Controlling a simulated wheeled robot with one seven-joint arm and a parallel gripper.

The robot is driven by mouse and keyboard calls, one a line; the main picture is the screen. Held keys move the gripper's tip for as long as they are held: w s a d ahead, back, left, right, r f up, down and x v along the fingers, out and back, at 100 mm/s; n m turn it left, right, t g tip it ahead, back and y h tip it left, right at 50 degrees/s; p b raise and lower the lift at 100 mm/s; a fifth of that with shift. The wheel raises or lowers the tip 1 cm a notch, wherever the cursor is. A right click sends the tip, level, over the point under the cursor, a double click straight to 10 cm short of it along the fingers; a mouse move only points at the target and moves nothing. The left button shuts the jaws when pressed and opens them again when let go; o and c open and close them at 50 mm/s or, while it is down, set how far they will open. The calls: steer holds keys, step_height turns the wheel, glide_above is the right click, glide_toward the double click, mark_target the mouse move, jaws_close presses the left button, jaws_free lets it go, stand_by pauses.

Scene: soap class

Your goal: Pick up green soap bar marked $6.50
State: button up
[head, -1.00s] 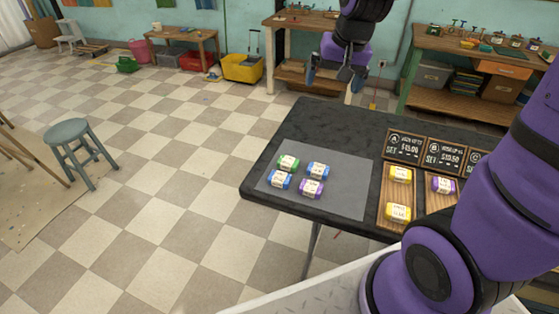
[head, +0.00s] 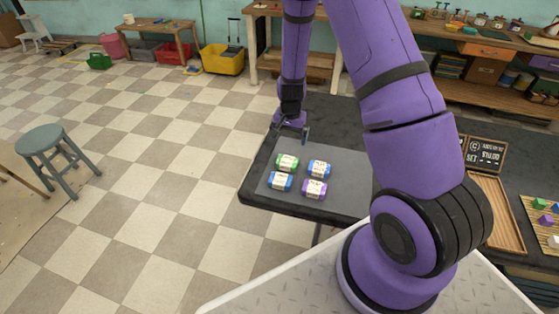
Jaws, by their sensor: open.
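The green soap bar (head: 287,162) lies at the back left of a group on the grey mat (head: 349,172). Its white label is too small to read. A blue bar (head: 319,169) is to its right, another blue bar (head: 280,182) in front of it, and a purple bar (head: 314,189) at the front right. My gripper (head: 290,133) is open and empty, just behind and above the green bar, apart from it, with its fingers pointing down.
The mat lies on a black table (head: 259,193). My arm hides the table's middle. A wooden tray (head: 495,212) and a price sign (head: 484,154) stand to the right. A stool (head: 54,152) is on the floor at left.

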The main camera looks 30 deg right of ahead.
mark_target(287, 162)
steer(key=shift+w+a+f, duration=0.1)
steer(key=shift+f, duration=3.2)
steer(key=shift+w+a+f, duration=0.1)
steer(key=shift+f, duration=3.15)
steer(key=c, duration=0.8)
